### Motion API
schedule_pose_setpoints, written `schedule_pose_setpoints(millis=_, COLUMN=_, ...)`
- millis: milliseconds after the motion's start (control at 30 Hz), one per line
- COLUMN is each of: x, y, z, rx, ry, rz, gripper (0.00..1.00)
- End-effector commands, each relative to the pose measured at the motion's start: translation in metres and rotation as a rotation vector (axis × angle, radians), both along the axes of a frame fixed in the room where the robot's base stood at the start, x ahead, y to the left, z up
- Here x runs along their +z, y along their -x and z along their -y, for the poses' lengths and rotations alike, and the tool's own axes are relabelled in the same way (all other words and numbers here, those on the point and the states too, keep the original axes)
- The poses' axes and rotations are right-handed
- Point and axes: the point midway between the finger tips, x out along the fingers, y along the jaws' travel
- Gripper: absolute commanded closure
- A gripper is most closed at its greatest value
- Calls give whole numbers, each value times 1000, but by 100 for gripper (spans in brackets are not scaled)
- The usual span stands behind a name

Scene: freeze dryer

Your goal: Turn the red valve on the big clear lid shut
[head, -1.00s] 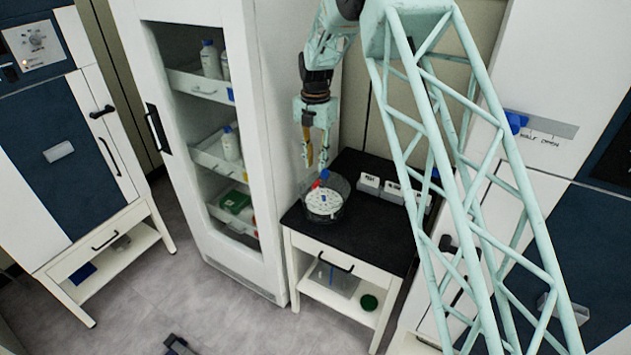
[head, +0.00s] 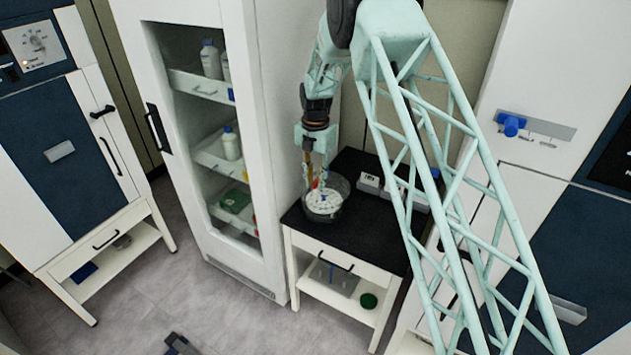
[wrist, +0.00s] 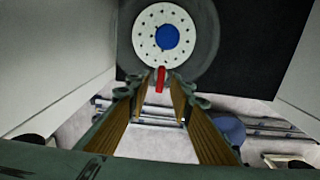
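The big clear lid (head: 342,186) is part of a round clear vessel on the black table top, with a white perforated disc (head: 324,201) inside it. In the wrist view the disc (wrist: 146,47) has a blue round knob (wrist: 167,37) near its middle. The red valve (wrist: 160,79) is a short red bar at the near edge of the disc. My gripper (wrist: 162,82) points at the valve, its two fingers apart on either side of the red bar. I cannot tell whether they touch it. In the head view my gripper (head: 318,182) is low over the vessel's back left side.
White labelled boxes (head: 385,187) stand at the back of the black table (head: 300,220), right of the vessel. A tall white glass-door cabinet (head: 262,150) stands close on the left. The table's front right is clear.

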Motion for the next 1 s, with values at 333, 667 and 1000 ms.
schedule_pose_setpoints(millis=333, x=0, y=0, z=0, rx=0, ry=0, rz=0, gripper=93)
schedule_pose_setpoints(millis=667, x=0, y=0, z=0, rx=-5, ry=0, rz=0, gripper=100)
schedule_pose_setpoints(millis=1000, x=-1, y=0, z=-1, rx=-86, ry=0, rz=0, gripper=100)
